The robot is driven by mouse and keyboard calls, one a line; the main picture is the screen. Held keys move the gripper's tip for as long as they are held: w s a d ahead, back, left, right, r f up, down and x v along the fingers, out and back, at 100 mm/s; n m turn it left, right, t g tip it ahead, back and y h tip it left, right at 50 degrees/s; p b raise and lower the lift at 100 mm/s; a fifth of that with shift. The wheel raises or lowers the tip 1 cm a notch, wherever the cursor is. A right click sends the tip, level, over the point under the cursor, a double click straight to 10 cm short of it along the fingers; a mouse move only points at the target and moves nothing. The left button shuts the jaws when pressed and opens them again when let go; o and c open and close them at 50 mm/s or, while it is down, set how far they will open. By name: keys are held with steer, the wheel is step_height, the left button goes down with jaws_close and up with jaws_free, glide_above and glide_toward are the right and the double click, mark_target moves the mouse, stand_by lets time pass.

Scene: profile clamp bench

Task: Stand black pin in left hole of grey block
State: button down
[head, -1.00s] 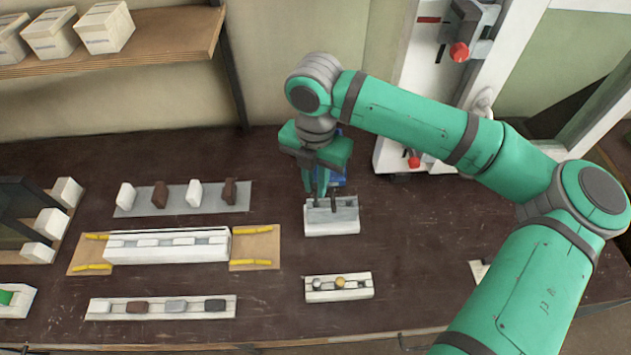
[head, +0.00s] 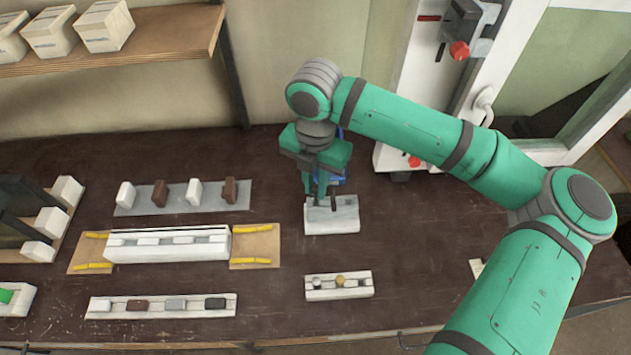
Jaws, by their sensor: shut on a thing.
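The grey block (head: 332,223) is a pale, light-grey block on the dark bench, right of centre. My gripper (head: 318,195) points down over the left part of its top, with its fingers close to the top face. It is shut on a thin dark piece, apparently the black pin, which is mostly hidden by the fingers. I cannot tell whether its lower end is in the left hole. A small dark upright piece (head: 334,203) shows just right of the fingers at the block's top. The holes themselves are too small to make out.
A small white holder (head: 338,288) with round-topped pieces stands in front of the block. To the left are a long white rail (head: 167,248) on a tan board, a grey strip (head: 182,204) with upright pieces and a front rail (head: 160,309). A blue thing is partly hidden behind my gripper.

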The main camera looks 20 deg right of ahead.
mark_target(315, 203)
steer(key=shift+f, duration=2.15)
steer(key=c, duration=1.6)
jaws_free()
steer(key=shift+r, duration=4)
